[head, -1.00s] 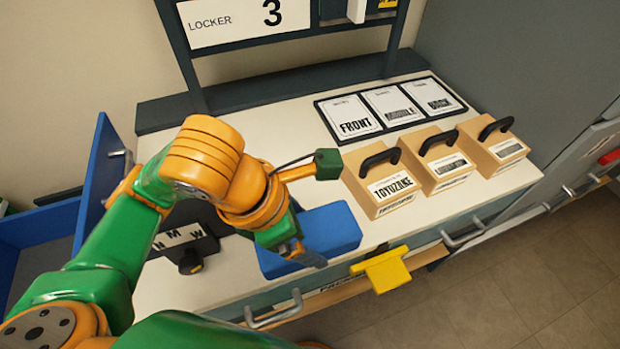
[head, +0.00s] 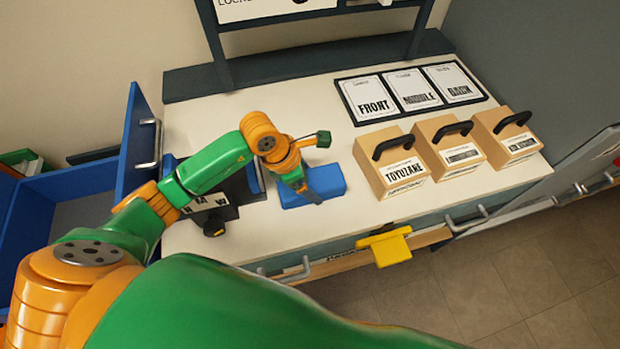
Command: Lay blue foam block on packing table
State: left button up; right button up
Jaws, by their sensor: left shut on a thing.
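The blue foam block (head: 328,181) is at the white packing table (head: 290,228), left of the cardboard boxes. I cannot tell whether it rests on the top or is held just above it. My left gripper (head: 308,194) is shut on the blue foam block from above, and its fingers hide part of the block. My right gripper is not in view.
Several handled boxes stand at the right, the nearest labelled TOYOZANE (head: 398,172). Behind them lies a card panel (head: 412,92). A black stand (head: 222,210) is left of the block. A blue drawer (head: 62,205) is at the left. A yellow piece (head: 388,247) juts from the front edge.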

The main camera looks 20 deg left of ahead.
pick_arm(q)
jog(key=shift+f, duration=0.15)
jog(key=o, duration=1.1)
jog(key=shift+a+r, duration=0.1)
jog(key=shift+r, duration=0.35)
jog(key=v, duration=1.1)
jog(key=shift+s+r, duration=0.1)
jog(key=shift+r, duration=0.15)
